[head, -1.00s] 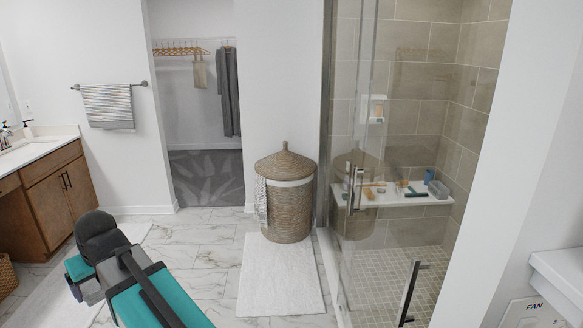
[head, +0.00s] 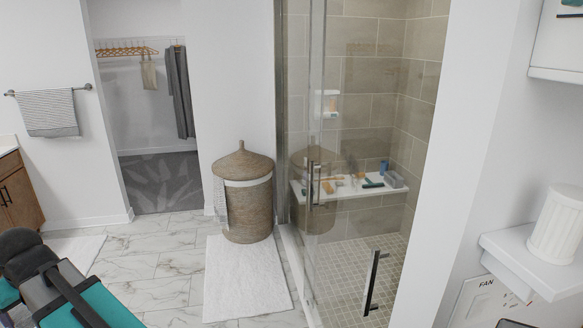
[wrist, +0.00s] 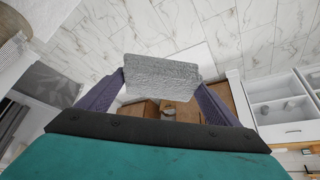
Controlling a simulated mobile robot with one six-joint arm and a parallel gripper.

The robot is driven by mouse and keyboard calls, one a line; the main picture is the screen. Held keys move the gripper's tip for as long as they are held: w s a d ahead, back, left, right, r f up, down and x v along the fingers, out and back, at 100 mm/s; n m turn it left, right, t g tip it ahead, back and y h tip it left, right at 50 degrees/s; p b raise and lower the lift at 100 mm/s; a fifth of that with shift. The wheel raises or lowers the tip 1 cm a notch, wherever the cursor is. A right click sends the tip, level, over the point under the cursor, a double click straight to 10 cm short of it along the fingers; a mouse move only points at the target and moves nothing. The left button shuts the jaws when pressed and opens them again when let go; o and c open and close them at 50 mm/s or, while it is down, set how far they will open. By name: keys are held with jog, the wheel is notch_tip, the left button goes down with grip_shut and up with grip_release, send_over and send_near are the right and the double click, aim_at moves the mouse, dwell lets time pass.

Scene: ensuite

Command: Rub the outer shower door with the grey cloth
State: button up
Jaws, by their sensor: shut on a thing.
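The grey cloth (wrist: 160,72) shows in the wrist view as a flat, textured grey piece. My gripper (wrist: 160,85) is shut on it, with a purple finger at each side. The shower has glass doors with dark metal handles. The outer shower door (head: 345,200) is on the right of the head view, with a handle (head: 372,283) low down and another handle (head: 312,184) further back. My gripper and the cloth are out of the head view, where only part of my arm shows at the lower left. The cloth is not seen touching the glass.
A wicker hamper (head: 245,205) with a striped towel stands left of the shower, behind a white bath mat (head: 247,280). A white shelf (head: 535,260) holds a white ribbed container (head: 556,230) at the right. The marble floor (head: 170,262) is clear on the left.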

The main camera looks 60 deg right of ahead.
jog(key=s+d+r+n+g+h, duration=0.1)
jog(key=s+d+g+h, duration=0.1)
jog(key=d, duration=1.2)
jog(key=s+d+r+g+h+p, duration=0.1)
jog(key=s+d+g+h, duration=0.1)
jog(key=d, duration=1.1)
jog(key=s+d+r+n+g+h, duration=0.1)
jog(key=s+d+r+g+h, duration=0.1)
jog(key=d, duration=1.2)
jog(key=s+d+r+g+h, duration=0.3)
jog(key=s+d+r, duration=0.1)
jog(key=s+d, duration=1)
jog(key=s+d+r+g+h+p, duration=0.1)
jog(key=s+d+r+g+h, duration=0.2)
jog(key=s+d, duration=1.2)
jog(key=d+r, duration=0.2)
jog(key=d, duration=0.2)
jog(key=shift+n, duration=0.3)
jog(key=shift+s+d, duration=0.2)
jog(key=shift+s, duration=0.05)
jog(key=shift+s+d, duration=0.9)
jog(key=shift+s, duration=0.2)
jog(key=shift+s+d, duration=0.85)
jog(key=shift+s, duration=0.2)
jog(key=shift+s+d, duration=0.65)
jog(key=shift+s, duration=0.15)
